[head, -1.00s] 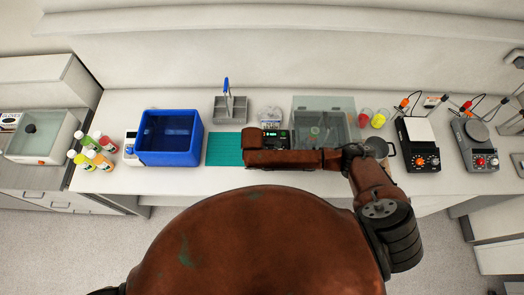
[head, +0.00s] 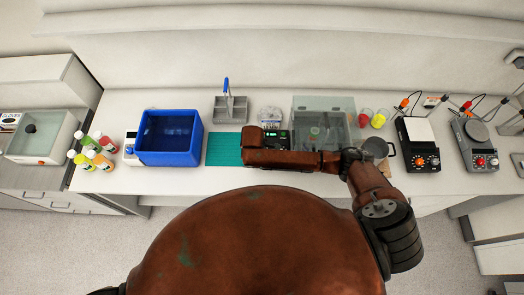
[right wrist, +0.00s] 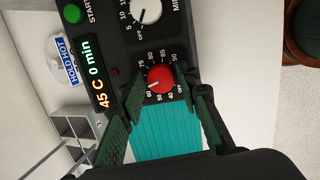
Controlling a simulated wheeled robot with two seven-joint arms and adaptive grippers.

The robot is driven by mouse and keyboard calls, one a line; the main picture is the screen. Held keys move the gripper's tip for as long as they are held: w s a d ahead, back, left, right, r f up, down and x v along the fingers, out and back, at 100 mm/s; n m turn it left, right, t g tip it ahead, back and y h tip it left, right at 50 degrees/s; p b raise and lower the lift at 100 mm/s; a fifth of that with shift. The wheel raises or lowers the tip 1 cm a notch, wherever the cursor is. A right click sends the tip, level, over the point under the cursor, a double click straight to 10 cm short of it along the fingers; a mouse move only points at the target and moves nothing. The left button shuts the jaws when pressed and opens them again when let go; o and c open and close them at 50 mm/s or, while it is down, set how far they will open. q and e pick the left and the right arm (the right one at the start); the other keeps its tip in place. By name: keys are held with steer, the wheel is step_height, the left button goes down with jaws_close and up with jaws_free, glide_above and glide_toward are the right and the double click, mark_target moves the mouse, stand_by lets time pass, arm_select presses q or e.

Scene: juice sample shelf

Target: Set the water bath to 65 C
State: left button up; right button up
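The water bath (head: 335,105) is a clear-lidded tank near the middle of the bench, with a dark control panel at its front left, partly hidden by my right arm. In the right wrist view the panel's display (right wrist: 98,79) reads 45 C and 0 min. A red temperature knob (right wrist: 160,77) sits on a numbered dial. My right gripper (right wrist: 168,93) is open, its two green-padded fingers apart at either side of the red knob. I cannot tell whether they touch it. My left gripper is not in view.
A teal mat (head: 224,149) lies left of the panel. A blue tub (head: 170,158), several bottles and a grey caddy (head: 230,111) stand further left; hotplates (head: 424,159) stand right.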

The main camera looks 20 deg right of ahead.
steer(key=shift+o, duration=1.2)
steer(key=v, duration=1.2)
steer(key=shift+f, duration=0.1)
